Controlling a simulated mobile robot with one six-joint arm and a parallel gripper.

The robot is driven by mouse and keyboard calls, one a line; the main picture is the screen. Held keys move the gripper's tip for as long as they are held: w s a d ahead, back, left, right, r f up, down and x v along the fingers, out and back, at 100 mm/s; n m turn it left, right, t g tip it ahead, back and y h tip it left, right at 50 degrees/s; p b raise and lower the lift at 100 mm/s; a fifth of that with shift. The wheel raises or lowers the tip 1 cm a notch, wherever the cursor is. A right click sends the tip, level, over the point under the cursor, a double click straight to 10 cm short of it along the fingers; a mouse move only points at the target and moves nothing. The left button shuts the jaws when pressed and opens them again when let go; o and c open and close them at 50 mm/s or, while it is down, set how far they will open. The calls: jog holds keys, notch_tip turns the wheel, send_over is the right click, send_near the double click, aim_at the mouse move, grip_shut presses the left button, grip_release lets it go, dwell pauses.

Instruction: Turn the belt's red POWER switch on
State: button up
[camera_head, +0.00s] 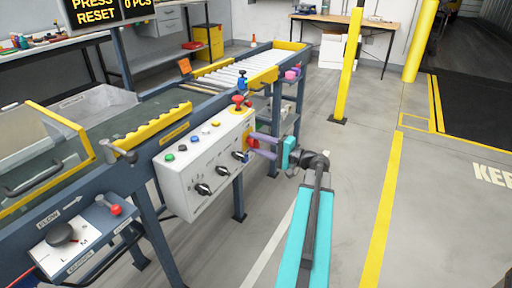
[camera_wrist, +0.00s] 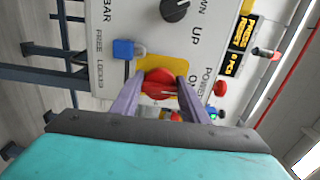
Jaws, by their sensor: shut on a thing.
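The red POWER switch (camera_wrist: 158,84) is a knob on a yellow plate (camera_wrist: 178,63) near the edge of the white control box (camera_head: 195,180). In the head view the switch (camera_head: 251,143) shows at the box's right end. My gripper (camera_wrist: 160,86) has its two purple fingers on either side of the knob, shut on it. In the head view my gripper (camera_head: 253,146) reaches the box from the right. The letters POWER and ON show beside the switch in the wrist view. The fingers partly cover the knob, so its exact setting is hard to tell.
A blue padlock-like part (camera_wrist: 123,49) sits right beside the switch, near FREE and LOCKED. Black knobs (camera_head: 203,189) and coloured buttons share the box. A red mushroom button (camera_head: 238,100) stands above. The sign (camera_head: 95,10) reads PRESS RESET. Open floor lies right of a yellow post (camera_head: 347,65).

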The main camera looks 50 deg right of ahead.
jog(key=shift+a+f, duration=0.1)
jog(key=shift+f, duration=0.05)
jog(key=o, duration=1)
jog(key=shift+o, duration=0.3)
jog(key=shift+s, duration=0.1)
jog(key=p+v, duration=0.2)
jog(key=v, duration=1.1)
jog(key=shift+s, duration=0.4)
jog(key=shift+s, duration=0.1)
